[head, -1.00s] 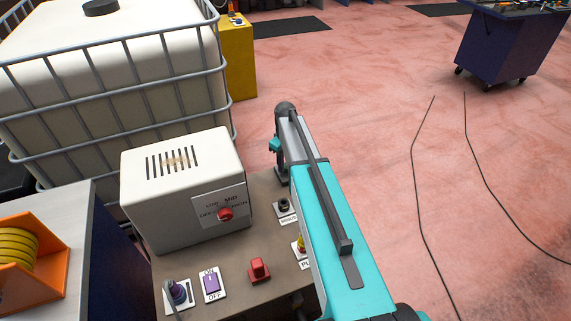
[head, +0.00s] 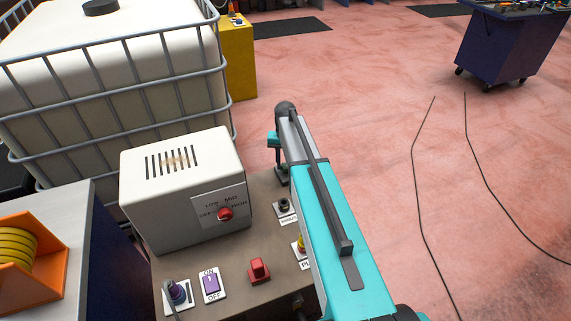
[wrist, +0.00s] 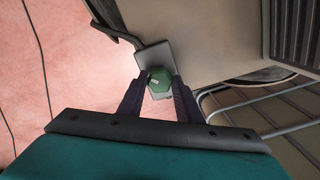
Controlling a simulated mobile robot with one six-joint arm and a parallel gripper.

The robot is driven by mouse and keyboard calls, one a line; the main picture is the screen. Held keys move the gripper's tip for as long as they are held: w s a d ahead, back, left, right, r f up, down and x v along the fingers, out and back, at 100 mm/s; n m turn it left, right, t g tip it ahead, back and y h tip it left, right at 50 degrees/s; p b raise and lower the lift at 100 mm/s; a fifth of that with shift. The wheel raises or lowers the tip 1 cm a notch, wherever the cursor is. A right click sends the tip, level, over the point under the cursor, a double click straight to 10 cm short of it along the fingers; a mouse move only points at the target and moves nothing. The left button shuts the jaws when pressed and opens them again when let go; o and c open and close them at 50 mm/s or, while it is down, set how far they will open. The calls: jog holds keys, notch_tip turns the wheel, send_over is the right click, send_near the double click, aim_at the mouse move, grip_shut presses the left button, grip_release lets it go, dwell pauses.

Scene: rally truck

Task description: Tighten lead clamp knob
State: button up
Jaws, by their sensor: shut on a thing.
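The lead clamp knob (wrist: 161,80) is green with a pale mark on its face, in the middle of the wrist view. It sits at a grey plate (wrist: 154,56) by the edge of the bench. My gripper (wrist: 160,84) has its two dark fingers on either side of the knob and is shut on it. In the head view, my teal arm reaches over the right edge of the bench, and I cannot make out the knob there.
The brown bench top (head: 222,255) carries a white box (head: 183,190) with a red dial (head: 225,214), a purple switch (head: 211,283) and a red knob (head: 259,270). A caged white tank (head: 110,80) stands behind. The pink floor at right is open, with dark cables (head: 413,170).

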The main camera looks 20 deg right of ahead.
jog(key=m, duration=0.4)
jog(key=shift+r+m, duration=0.1)
jog(key=shift+m, duration=0.2)
jog(key=m, duration=0.3)
jog(key=shift+w+m, duration=0.1)
jog(key=shift+m, duration=0.2)
jog(key=m, duration=0.7)
jog(key=shift+r, duration=0.1)
jog(key=m, duration=0.6)
jog(key=shift+w, duration=0.1)
jog(key=m, duration=0.6)
jog(key=shift+d, duration=0.1)
jog(key=o, duration=0.9)
jog(key=shift+o, duration=0.7)
